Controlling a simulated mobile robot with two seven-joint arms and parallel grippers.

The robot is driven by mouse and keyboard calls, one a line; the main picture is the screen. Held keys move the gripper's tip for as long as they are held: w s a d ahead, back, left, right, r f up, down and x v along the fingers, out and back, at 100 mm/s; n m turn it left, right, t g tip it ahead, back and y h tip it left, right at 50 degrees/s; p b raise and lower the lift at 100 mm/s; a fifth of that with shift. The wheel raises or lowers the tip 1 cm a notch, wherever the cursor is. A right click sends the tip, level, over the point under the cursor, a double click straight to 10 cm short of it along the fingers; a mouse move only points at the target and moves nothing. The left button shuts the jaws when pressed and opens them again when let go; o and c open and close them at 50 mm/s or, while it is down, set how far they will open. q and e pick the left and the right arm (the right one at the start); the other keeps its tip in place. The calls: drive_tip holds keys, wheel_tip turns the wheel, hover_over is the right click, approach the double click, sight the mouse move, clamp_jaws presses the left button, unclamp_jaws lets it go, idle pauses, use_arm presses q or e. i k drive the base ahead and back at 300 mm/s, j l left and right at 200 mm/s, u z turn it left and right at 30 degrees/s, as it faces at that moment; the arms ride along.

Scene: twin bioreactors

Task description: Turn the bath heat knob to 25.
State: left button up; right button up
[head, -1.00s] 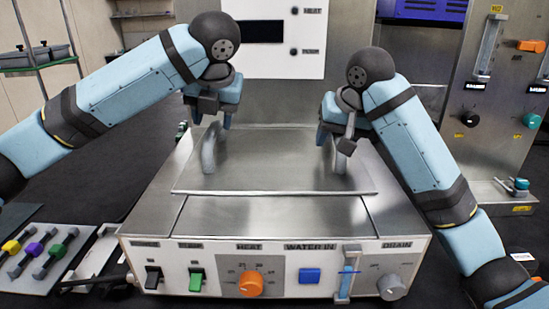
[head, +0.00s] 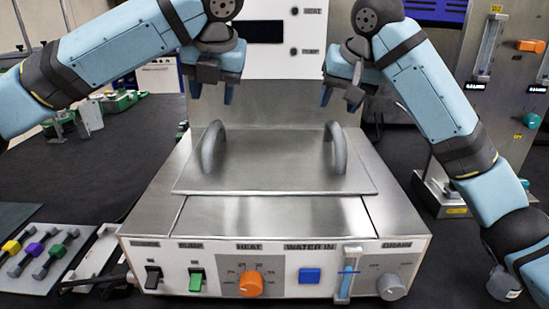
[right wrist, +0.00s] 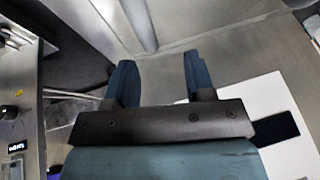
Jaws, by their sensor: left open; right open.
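The orange bath heat knob (head: 250,284) is on the front panel of the steel bath, under the HEAT label, with a printed scale around its upper side. I cannot read its exact setting. My left gripper (head: 212,95) is open and empty, above and behind the left lid handle (head: 211,147). My right gripper (head: 340,100) is open and empty, above and behind the right lid handle (head: 336,147). Its two blue fingers (right wrist: 160,82) show apart in the right wrist view. Both grippers are far from the knob.
The lid (head: 275,170) lies flat on the bath. A black switch (head: 152,277), a green switch (head: 196,279), a blue button (head: 310,275), a flow tube (head: 348,272) and a grey drain knob (head: 391,287) share the panel. A rack of coloured clamps (head: 40,250) lies at left.

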sight(250, 283)
drive_tip(key=k, duration=1)
